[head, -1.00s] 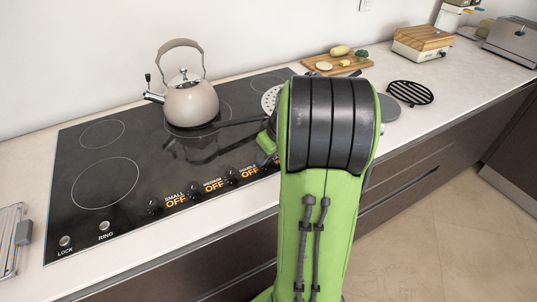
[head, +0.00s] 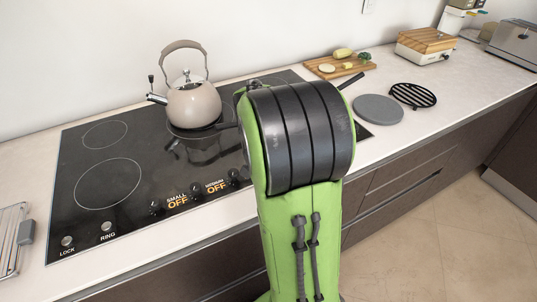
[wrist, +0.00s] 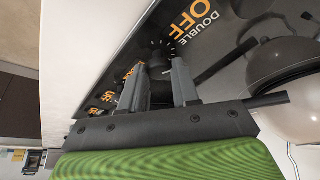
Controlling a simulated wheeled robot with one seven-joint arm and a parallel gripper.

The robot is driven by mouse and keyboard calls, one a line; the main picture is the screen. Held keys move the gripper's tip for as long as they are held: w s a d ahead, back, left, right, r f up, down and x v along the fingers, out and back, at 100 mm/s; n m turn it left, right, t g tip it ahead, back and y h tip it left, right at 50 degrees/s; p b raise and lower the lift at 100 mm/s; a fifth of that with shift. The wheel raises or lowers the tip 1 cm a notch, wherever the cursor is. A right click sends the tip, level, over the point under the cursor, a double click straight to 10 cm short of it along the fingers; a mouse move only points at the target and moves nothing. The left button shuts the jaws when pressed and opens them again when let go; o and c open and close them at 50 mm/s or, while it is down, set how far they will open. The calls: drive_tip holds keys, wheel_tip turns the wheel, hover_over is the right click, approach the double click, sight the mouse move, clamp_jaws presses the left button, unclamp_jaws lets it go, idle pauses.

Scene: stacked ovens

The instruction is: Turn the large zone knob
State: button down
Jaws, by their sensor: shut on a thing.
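A black knob (wrist: 158,62) stands on the cooktop (wrist: 215,75) in the wrist view, with tick marks around it and the label "DOUBLE OFF" beside it. My gripper (wrist: 158,70) is shut on this knob, one finger on each side. No label reading "LARGE" is legible. More orange "OFF" labels run toward the lower left. In the head view, the cooktop (head: 75,215) shows knobs labelled SMALL (head: 157,208) and MEDIUM (head: 196,189), both OFF. My arm hides the gripper and the held knob there.
A beige kettle (head: 193,108) stands on the cooktop behind the knobs; it also shows close to my gripper in the wrist view (wrist: 280,65). A dark handle (wrist: 240,57) lies near the right finger. A grey disc (head: 378,109) and black trivet (head: 413,95) lie to the right.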

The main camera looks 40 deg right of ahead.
drive_tip(key=m+g, duration=0.1)
drive_tip(key=m, duration=0.2)
drive_tip(key=m+g+p, duration=0.1)
drive_tip(key=m, duration=0.2)
drive_tip(key=shift+w+m+g+h, duration=0.2)
drive_tip(key=shift+m+g+h, duration=0.1)
drive_tip(key=shift+m+h, duration=0.1)
drive_tip(key=shift+a, duration=0.1)
idle(0.3)
drive_tip(key=c, duration=0.8)
unclamp_jaws()
drive_tip(key=shift+c, duration=0.2)
drive_tip(key=p+v, duration=0.6)
drive_tip(key=v, duration=0.9)
drive_tip(key=shift+r, duration=0.4)
drive_tip(key=shift+w, duration=0.1)
